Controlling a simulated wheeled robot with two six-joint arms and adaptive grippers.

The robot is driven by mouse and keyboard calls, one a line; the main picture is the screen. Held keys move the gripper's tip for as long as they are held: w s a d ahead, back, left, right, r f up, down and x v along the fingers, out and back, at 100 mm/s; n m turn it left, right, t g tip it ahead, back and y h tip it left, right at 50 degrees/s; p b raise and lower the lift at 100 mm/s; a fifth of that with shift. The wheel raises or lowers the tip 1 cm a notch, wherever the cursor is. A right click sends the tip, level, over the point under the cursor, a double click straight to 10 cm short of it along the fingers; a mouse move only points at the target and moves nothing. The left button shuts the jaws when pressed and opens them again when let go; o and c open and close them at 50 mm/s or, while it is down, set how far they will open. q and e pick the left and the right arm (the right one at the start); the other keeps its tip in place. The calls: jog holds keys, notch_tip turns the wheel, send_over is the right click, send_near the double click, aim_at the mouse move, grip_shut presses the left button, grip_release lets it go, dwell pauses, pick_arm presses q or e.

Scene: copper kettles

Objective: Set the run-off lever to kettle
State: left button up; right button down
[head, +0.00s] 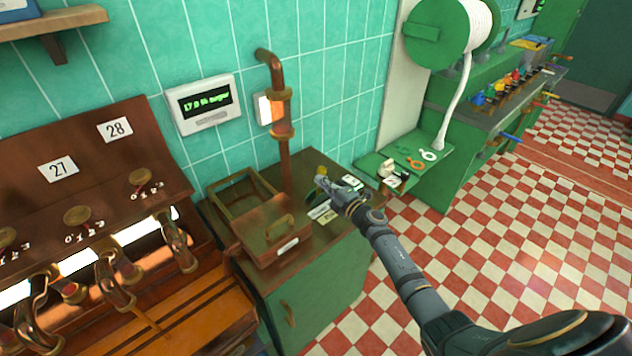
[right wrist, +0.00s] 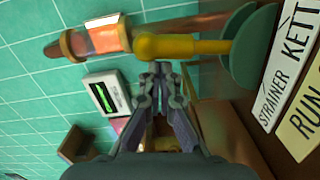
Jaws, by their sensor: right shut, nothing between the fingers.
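The run-off lever shows in the right wrist view as a yellow handle (right wrist: 185,46) with a rounded end, rising from a green disc (right wrist: 250,48). In the head view only a small yellow part (head: 321,171) shows behind my gripper. A white plate reading STRAINER and KETT… (right wrist: 290,65) lies beside the disc. I cannot tell which word the lever points to. My right gripper (head: 323,184) is shut and empty, close to the lever; its fingertips (right wrist: 160,70) are beside the handle, without clear contact. My left gripper is not in view.
A cream plate reading RUN… (right wrist: 305,125) is beside the white one. A wooden box (head: 262,232) stands left. A wall display (head: 205,103) hangs above. Checkered floor is open at right.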

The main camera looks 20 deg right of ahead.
jog(key=d+m, duration=0.1)
jog(key=w+d+m+p, duration=0.1)
jog(key=d+m, duration=0.1)
jog(key=shift+f, duration=0.15)
jog(key=shift+d, duration=0.1)
dwell(0.7)
